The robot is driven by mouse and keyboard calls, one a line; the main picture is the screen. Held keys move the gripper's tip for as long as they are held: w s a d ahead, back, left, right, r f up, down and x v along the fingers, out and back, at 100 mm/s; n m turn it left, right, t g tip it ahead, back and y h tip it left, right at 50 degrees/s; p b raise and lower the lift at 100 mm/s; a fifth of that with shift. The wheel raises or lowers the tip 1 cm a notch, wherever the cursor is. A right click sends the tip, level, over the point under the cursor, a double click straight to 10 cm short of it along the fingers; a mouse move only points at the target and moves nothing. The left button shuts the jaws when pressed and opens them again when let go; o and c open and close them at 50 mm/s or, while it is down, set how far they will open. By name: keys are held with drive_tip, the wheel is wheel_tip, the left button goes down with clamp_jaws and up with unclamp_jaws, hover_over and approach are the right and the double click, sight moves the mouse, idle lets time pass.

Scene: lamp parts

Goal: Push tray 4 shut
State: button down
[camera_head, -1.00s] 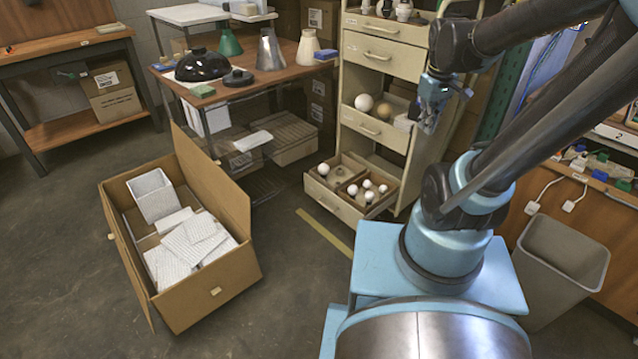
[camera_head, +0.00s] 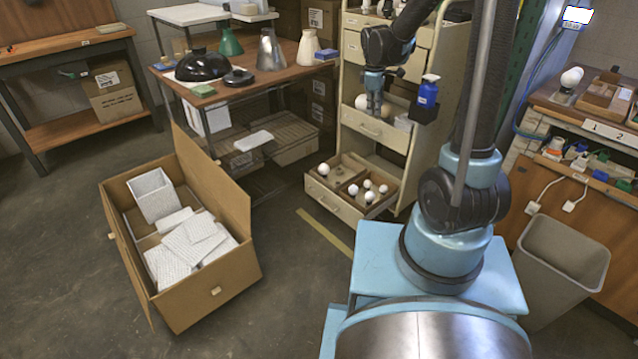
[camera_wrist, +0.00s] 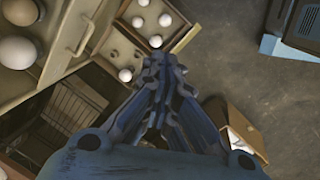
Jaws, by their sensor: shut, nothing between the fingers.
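A beige drawer cabinet (camera_head: 351,80) holds several trays, and I can read no tray number on it. A middle tray (camera_head: 372,134) stands out with large white globes in it; it also shows in the wrist view (camera_wrist: 58,52). The lowest tray (camera_head: 333,203) is pulled out, with dividers and several small white bulbs; it also shows in the wrist view (camera_wrist: 110,40). My gripper (camera_head: 374,112) is shut and empty, pointing down in front of the middle tray. In the wrist view its fingertips (camera_wrist: 163,62) appear over the lowest tray's near side. I see no contact.
An open cardboard box (camera_head: 190,300) with white pieces stands on the floor at left. A grey bin (camera_head: 560,262) stands at right. Floor before the lowest tray is clear.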

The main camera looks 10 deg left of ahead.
drive_tip(key=w+a+f+n, duration=0.3)
drive_tip(key=w+a+f, duration=0.2)
drive_tip(key=a+f, duration=0.2)
drive_tip(key=n, duration=0.9)
hover_over(320, 184)
drive_tip(key=s+a, duration=0.4)
drive_tip(key=s, duration=0.1)
wheel_tip(320, 184, down, 28)
drive_tip(key=w+d+f, duration=0.2)
drive_tip(key=f, duration=0.3)
drive_tip(key=w+d+f, duration=0.2)
drive_tip(key=f, duration=0.3)
drive_tip(key=shift+w+f+n+h, duration=0.25)
drive_tip(key=shift+f+n+h, duration=0.05)
drive_tip(key=shift+f+h, duration=0.1)
drive_tip(key=shift+a, duration=0.2)
